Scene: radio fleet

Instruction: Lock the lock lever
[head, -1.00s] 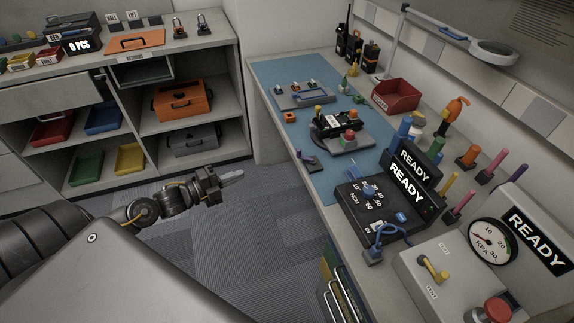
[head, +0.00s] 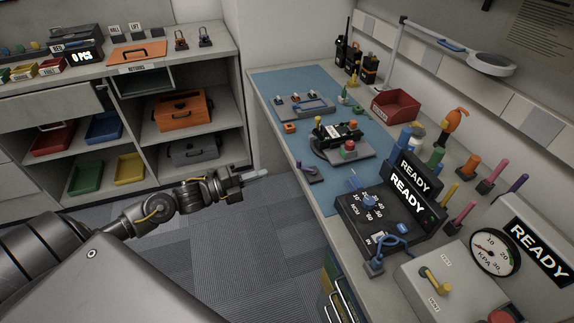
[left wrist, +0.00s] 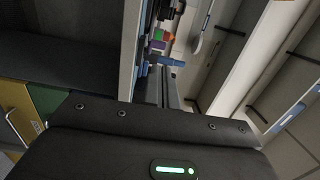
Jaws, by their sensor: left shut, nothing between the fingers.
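A dark cradle (head: 326,157) on the blue mat holds a black radio (head: 340,132) lying down, with a red button block (head: 348,149) beside it. A small purple-blue lever piece (head: 307,170) sits at the mat's front edge, left of the cradle. A yellow lever (head: 436,281) stands on the grey gauge box. None of these levers has a readable lock label, so I cannot tell which is the lock lever. My left gripper (head: 264,174) is shut and empty, over the floor left of the bench, apart from these things. My right gripper is not in view.
A red bin (head: 396,105) and a lamp (head: 488,63) are behind the mat. Shelves (head: 190,105) stand at the left. The floor between is clear.

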